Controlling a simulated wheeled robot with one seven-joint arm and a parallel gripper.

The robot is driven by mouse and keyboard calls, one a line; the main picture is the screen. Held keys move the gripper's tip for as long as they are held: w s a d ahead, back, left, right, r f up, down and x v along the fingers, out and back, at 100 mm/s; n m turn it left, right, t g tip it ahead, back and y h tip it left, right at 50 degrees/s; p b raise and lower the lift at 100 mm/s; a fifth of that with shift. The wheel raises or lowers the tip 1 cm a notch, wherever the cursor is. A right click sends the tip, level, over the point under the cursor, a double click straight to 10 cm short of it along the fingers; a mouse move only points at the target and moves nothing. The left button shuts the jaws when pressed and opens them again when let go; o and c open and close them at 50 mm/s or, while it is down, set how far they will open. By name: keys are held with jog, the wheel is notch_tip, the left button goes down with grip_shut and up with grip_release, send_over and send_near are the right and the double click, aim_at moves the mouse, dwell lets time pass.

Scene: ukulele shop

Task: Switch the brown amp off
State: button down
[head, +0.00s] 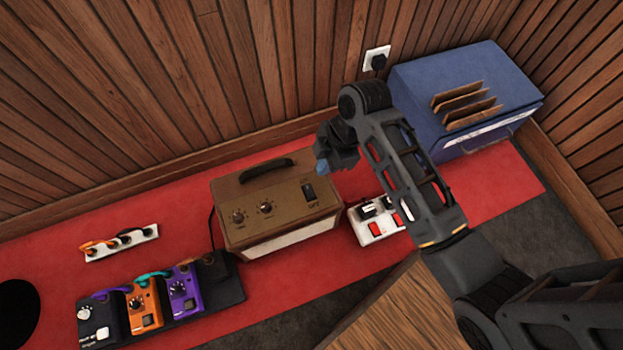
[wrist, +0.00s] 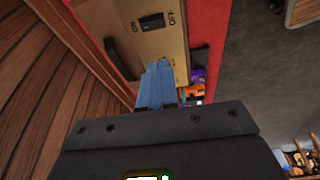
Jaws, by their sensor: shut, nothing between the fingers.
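The brown amp (head: 285,228) stands on the red mat, with a handle and two knobs on its top panel. Its black rocker switch (head: 309,191) is at the right end of that panel. In the wrist view the switch (wrist: 152,22) lies between the words ON and OFF; I cannot tell which side is pressed. My gripper (head: 321,168) is shut and empty, beside the amp's back right corner near the switch. In the wrist view its blue fingertips (wrist: 157,68) point toward the amp panel and appear apart from the switch.
A white box with red switches (head: 374,234) sits right of the amp, below my arm. A blue box (head: 415,85) with brown cards stands at the back right. Pedals (head: 145,304) and a white power strip (head: 122,243) lie left. A wooden surface (head: 400,310) is in front.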

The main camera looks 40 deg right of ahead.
jog(key=shift+w+d+n, duration=0.15)
jog(key=shift+w+n, duration=0.15)
jog(key=shift+w, duration=0.1)
jog(key=b, duration=0.7)
send_near(309, 196)
jog(key=x, duration=0.5)
jog(key=shift+w+f, duration=0.1)
jog(key=shift+w, duration=0.2)
jog(key=shift+f, duration=0.65)
jog(key=shift+a+p, duration=0.2)
jog(key=shift+p, duration=0.1)
jog(key=shift+s+f, duration=0.15)
jog(key=shift+f, duration=0.2)
